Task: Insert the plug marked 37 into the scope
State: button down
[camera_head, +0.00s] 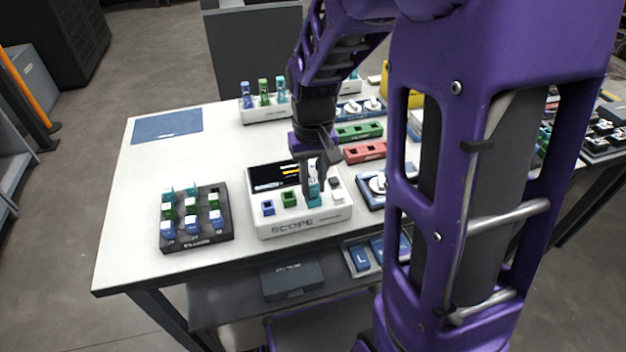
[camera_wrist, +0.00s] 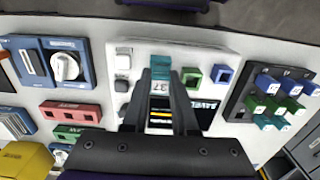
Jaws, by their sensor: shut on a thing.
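The scope (camera_head: 300,222) is a white box with a dark screen, sitting near the table's front edge; it also shows in the wrist view (camera_wrist: 200,48). Its front row has a blue socket (camera_head: 267,208), a green socket (camera_head: 289,199) and a teal socket at the right. My gripper (camera_head: 312,182) is over the teal socket, fingers pointing down. In the wrist view my gripper (camera_wrist: 160,92) is shut on the teal plug marked 37 (camera_wrist: 160,86). The plug is lined up with the teal socket (camera_wrist: 160,63). The fingers hide part of the joint, so I cannot tell how deep it sits.
A black plugs tray (camera_head: 197,241) with several teal, green and blue plugs stands left of the scope. Red (camera_head: 365,151) and green (camera_head: 359,132) socket strips and a blue panel with a white knob (camera_head: 370,194) lie to the right. The table's left side is clear around a blue mat (camera_head: 167,125).

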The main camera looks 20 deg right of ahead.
jog(key=shift+f, duration=0.3)
dwell(0.5)
jog(key=c, duration=0.6)
grip_release()
jog(key=shift+r+p, duration=2.55)
jog(key=shift+r, duration=0.5)
